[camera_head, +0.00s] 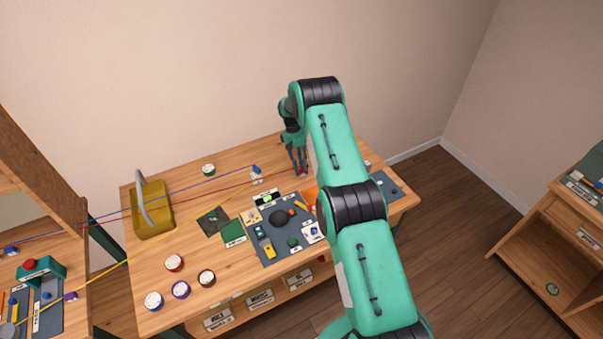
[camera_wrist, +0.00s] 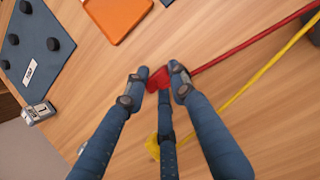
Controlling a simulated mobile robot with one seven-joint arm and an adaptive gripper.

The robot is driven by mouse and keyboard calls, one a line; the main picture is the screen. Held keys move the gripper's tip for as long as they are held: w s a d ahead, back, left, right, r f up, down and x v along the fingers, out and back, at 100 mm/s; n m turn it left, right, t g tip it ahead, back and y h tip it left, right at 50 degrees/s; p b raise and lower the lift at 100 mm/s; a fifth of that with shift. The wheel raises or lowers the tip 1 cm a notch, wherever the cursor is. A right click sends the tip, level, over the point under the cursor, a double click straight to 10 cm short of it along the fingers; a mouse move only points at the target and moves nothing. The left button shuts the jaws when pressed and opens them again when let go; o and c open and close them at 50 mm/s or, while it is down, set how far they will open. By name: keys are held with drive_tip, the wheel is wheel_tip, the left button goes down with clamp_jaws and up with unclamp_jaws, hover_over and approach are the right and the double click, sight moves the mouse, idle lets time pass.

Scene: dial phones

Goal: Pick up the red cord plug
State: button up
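The red cord plug (camera_wrist: 158,78) lies between the fingertips of my gripper (camera_wrist: 157,84) in the wrist view. Its red cord runs off to the upper right. The fingertips sit close on both sides of the plug, and I cannot tell whether they press on it. A third finger shows below the plug in the wrist view. In the head view my gripper (camera_head: 299,168) points down near the back of the table, with a bit of the red plug (camera_head: 302,171) at its tips.
A yellow cord (camera_wrist: 240,92) passes close to the red one, with a yellow plug (camera_wrist: 153,146) near my fingers. An orange tray (camera_wrist: 118,16) and a dark panel with knobs (camera_wrist: 35,45) lie nearby. A yellow toolbox (camera_head: 152,212) stands at the table's left.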

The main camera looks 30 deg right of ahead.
sight(303, 171)
clamp_jaws()
drive_tip(key=shift+r, duration=0.1)
drive_tip(key=shift+r, duration=1.1)
drive_tip(key=shift+w+r, duration=0.1)
drive_tip(key=shift+r, duration=0.5)
drive_tip(key=s+a, duration=0.1)
drive_tip(key=s, duration=0.4)
drive_tip(key=s+a+r, duration=0.1)
drive_tip(key=s+a, duration=0.1)
drive_tip(key=s, duration=0.3)
drive_tip(key=s+a, duration=0.1)
drive_tip(key=s, duration=0.4)
drive_tip(key=shift+s+a+r, duration=0.2)
drive_tip(key=shift+s+a, duration=0.05)
drive_tip(key=shift+a, duration=0.05)
drive_tip(key=shift+a, duration=0.1)
